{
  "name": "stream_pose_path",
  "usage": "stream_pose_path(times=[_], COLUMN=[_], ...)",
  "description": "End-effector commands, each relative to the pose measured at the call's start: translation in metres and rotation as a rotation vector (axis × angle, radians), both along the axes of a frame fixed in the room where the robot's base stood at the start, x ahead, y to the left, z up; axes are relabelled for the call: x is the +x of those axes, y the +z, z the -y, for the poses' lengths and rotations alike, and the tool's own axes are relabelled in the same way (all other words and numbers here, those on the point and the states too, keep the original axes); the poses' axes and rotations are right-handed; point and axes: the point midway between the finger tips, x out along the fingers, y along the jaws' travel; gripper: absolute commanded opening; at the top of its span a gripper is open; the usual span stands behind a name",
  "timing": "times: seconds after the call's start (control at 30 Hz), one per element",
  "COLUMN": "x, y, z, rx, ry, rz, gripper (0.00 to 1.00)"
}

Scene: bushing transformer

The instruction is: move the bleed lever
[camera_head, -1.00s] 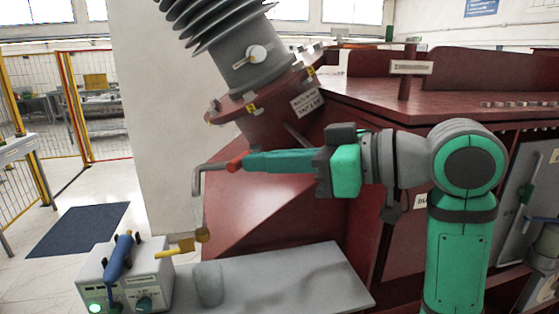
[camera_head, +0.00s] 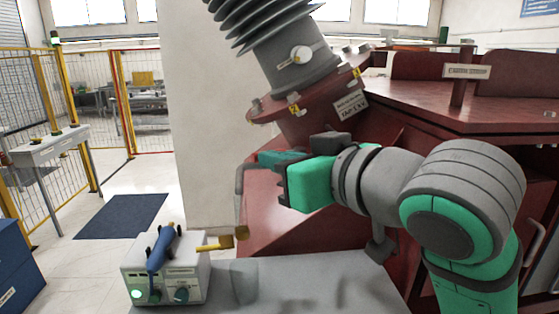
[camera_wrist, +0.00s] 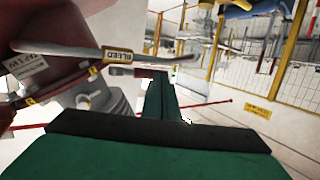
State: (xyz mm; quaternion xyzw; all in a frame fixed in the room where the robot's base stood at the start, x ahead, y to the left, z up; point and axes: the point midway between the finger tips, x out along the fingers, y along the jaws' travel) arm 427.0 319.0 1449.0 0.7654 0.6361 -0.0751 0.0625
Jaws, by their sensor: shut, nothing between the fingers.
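The bleed lever (camera_head: 239,181) is a bent grey rod in the head view, left of my fingers below the tilted bushing. In the wrist view the lever (camera_wrist: 165,57) crosses the upper left, with a yellow-framed BLEED tag (camera_wrist: 117,56) on it. My gripper (camera_head: 267,158) is teal, with its fingers together and pointing left toward the lever's upper bend. In the wrist view my gripper's fingertips (camera_wrist: 158,76) lie just below the rod. Nothing shows held between them. I cannot tell whether the fingers touch the lever.
The dark red transformer body (camera_head: 300,215) stands behind and beside my arm. The ribbed grey bushing (camera_head: 280,50) leans above the gripper.

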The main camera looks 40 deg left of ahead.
Motion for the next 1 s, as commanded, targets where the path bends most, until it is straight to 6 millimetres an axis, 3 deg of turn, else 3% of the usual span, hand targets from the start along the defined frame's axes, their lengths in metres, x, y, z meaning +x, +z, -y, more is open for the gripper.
stream_pose_path(times=[0.67, 0.87, 1.0], x=[-0.002, -0.011, -0.024], y=[0.001, 0.007, 0.012], z=[0.002, 0.025, 0.050], rx=[0.000, 0.001, 0.000], ry=[0.000, 0.005, 0.007], rz=[0.001, 0.001, 0.004], gripper=[0.00, 0.00, 0.00])
